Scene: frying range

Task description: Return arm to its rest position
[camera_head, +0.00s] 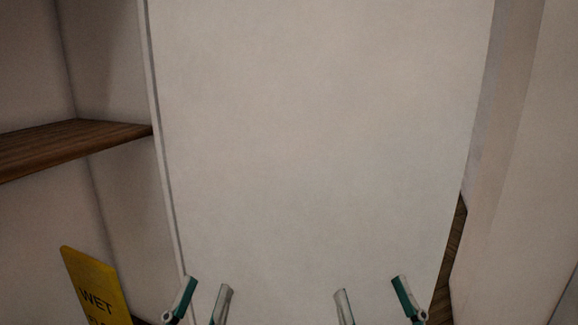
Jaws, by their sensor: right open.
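My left gripper (205,288) shows at the bottom edge, left of the middle. Its two fingertips, one green and one grey, stand apart with nothing between them. My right gripper (371,287) shows at the bottom edge, right of the middle. Its grey and green fingertips are also apart and empty. Only the finger ends of both grippers are in view; the arms are hidden below the frame.
A large plain white panel (315,140) fills the middle, behind the grippers. A wooden shelf (70,146) juts out at the left. A yellow sign reading "WET" (95,285) leans at the lower left. A pale wall (530,170) stands at the right.

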